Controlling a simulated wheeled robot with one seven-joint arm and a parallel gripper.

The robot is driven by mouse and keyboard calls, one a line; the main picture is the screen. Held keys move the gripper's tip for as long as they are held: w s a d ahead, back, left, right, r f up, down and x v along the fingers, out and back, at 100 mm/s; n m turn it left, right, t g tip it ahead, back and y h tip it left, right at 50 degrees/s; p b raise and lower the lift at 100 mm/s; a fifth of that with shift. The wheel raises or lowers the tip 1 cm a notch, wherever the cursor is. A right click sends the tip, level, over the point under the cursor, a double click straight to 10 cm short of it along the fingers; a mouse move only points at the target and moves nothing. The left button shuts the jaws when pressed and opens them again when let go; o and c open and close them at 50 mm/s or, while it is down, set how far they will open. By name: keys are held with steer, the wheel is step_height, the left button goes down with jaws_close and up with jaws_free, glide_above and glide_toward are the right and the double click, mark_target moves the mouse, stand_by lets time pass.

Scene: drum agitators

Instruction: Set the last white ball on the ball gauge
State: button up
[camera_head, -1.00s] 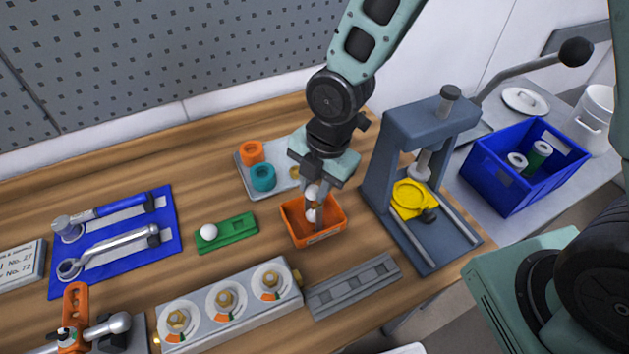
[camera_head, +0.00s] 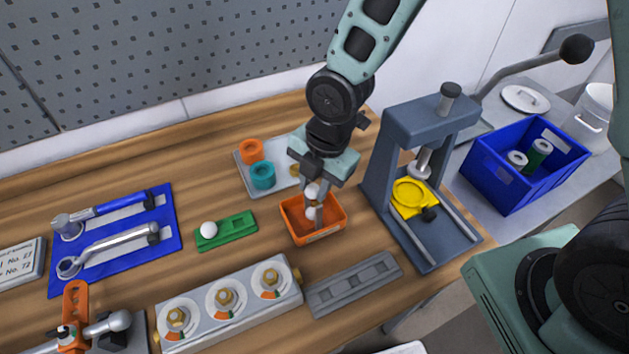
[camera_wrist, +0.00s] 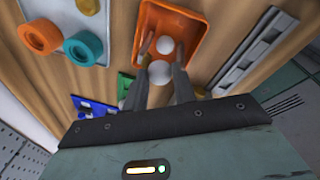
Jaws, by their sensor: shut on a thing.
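The green ball gauge (camera_head: 238,228) lies on the bench left of the tray. Another white ball (camera_head: 209,230) sits at its left end; its right part is bare. The fingers partly hide the tray's inside.
A grey plate (camera_head: 244,178) with orange and teal rings lies behind the tray. A blue-grey press (camera_head: 378,170) stands close on the right. In front are a grey slotted bar (camera_head: 355,285) and a dial block (camera_head: 230,323). A blue tool mat (camera_head: 172,225) lies left.

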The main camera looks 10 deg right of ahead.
steer(key=o, duration=1)
steer(key=shift+f, duration=0.1)
steer(key=shift+s, duration=0.1)
steer(key=shift+s+d+f, duration=0.1)
steer(key=shift+d, duration=0.05)
steer(key=r, duration=0.6)
steer(key=d+r+p, duration=0.1)
steer(key=r, duration=0.4)
steer(key=d+r+p, duration=0.1)
steer(key=r, duration=0.5)
steer(key=shift+s+d+r, duration=0.1)
steer(key=shift+d+r, duration=0.1)
steer(key=shift+r, duration=0.15)
steer(key=s+f+m+b, duration=0.1)
steer(key=s+f+m, duration=0.1)
steer(key=s+m, duration=0.2)
steer(key=s+d+f+m+h+b, duration=0.1)
steer(key=s+f+m+b, duration=0.1)
steer(key=s+m, duration=0.3)
steer(key=s+f+m+b, duration=0.1)
steer(key=s+f+m, duration=0.1)
steer(key=s+m, duration=0.3)
steer(key=shift+s+d+m+b, duration=0.1)
steer(key=shift+d+m+b, duration=0.1)
steer(key=shift+m, duration=1)
steer(key=shift+s+d+m+b, duration=0.1)
steer(key=shift+m+b, duration=0.05)
steer(key=shift+m, duration=1.05)
